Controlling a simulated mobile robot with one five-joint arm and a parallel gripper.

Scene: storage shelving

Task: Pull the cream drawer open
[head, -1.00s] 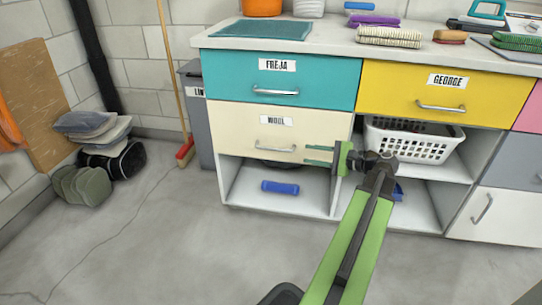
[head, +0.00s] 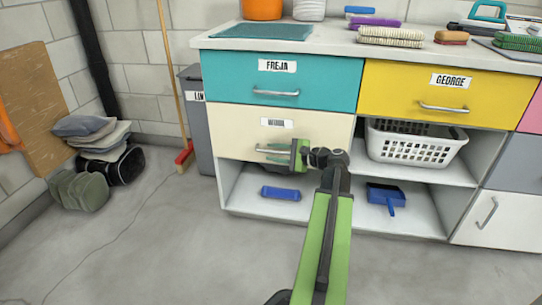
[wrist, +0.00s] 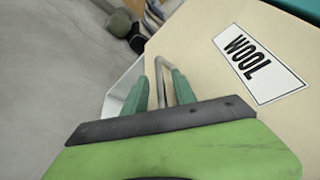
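The cream drawer (head: 230,125) sits under the teal drawer, labelled WOOL in the wrist view (wrist: 205,45). Its front looks flush with the cabinet, so it appears shut. My gripper (head: 270,151) is in front of the drawer at its metal handle, which it partly hides in the head view. In the wrist view, my gripper's two teal fingers (wrist: 160,92) stand apart. The handle (wrist: 160,78) runs between them, with gaps visible on both sides. The fingers are open and straddle the handle without visibly closing on it.
The teal drawer (head: 225,80) is above, the yellow drawer (head: 390,85) to the right. Below are open shelves with a blue roll (head: 281,193) and a blue dustpan (head: 385,196). A white basket (head: 415,150) sits right. The floor (head: 150,240) in front is clear at left.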

